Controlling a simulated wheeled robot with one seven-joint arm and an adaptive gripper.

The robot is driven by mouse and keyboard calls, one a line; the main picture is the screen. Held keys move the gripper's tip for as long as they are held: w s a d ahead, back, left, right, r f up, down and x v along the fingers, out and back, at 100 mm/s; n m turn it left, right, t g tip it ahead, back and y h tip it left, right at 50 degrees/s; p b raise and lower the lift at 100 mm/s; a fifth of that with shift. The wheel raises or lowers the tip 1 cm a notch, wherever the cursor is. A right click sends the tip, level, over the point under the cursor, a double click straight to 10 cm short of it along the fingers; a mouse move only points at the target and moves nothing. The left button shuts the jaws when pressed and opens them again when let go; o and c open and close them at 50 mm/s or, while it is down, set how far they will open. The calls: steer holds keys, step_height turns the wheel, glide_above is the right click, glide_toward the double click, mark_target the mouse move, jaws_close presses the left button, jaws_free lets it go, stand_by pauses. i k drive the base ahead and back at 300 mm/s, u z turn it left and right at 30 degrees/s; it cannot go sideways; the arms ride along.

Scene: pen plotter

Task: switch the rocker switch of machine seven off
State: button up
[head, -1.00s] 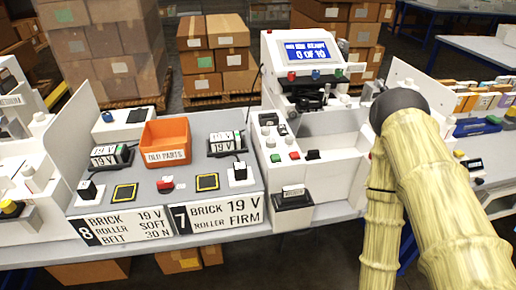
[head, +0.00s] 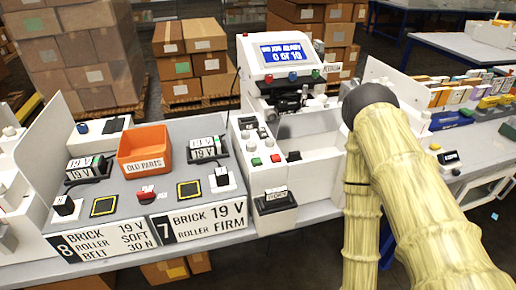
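The number 7 plate (head: 201,220), reading brick roller, 19 V, firm, is on the front of a grey panel (head: 170,183). Right of it stands a white machine (head: 314,183) with a lit screen (head: 287,54) reading 0 of 10. Its left ledge carries a green button (head: 256,161), a red button (head: 276,158) and a small black control (head: 293,156). I cannot tell whether that control is the rocker switch, or its position. My arm, in a pale yellow sleeve, covers the machine's right side. My gripper is not visible.
An orange old parts bin (head: 144,149) and two small 19 V devices stand on the panel. The number 8 plate (head: 103,240) is at left. A black box (head: 275,208) juts from the machine's front. A row of coloured packs (head: 470,100) is at right.

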mark_target(262, 131)
steer(key=u, duration=2.4)
steer(key=k, duration=1.25)
steer(key=z, duration=1.4)
steer(key=i, duration=0.5)
steer(key=u, duration=0.05)
